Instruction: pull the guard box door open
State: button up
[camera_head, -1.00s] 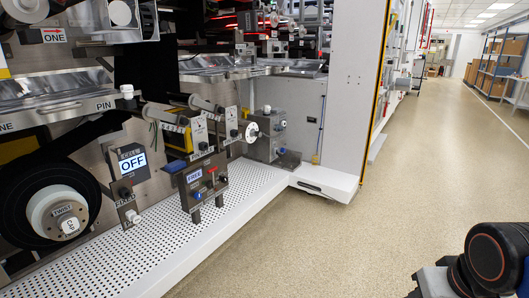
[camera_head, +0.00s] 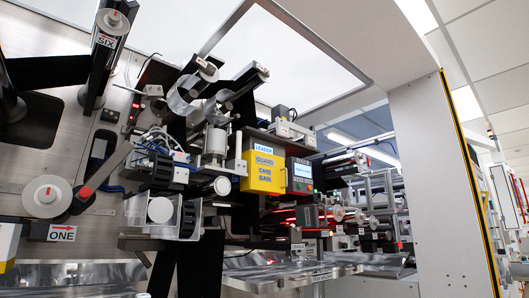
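The yellow guard box (camera_head: 262,168) is on the machine near the middle of the view. It carries labels on its front, the upper ones reading LEADER and GUARD. My gripper is not in view.
Rollers and brackets crowd the machine left of the box, including a roller (camera_head: 47,198) above the ONE sign (camera_head: 62,233). Shiny metal trays (camera_head: 290,272) run below. A white upright post (camera_head: 440,180) with a yellow-and-black edge stands at right.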

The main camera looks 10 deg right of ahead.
aim_at(267, 170)
jog(key=i+l, duration=0.4)
jog(key=l, duration=0.15)
jog(key=i+l+u, duration=0.15)
jog(key=i+l, duration=0.25)
jog(key=l+u, duration=0.2)
jog(key=u, duration=2.65)
jog(key=l, duration=0.05)
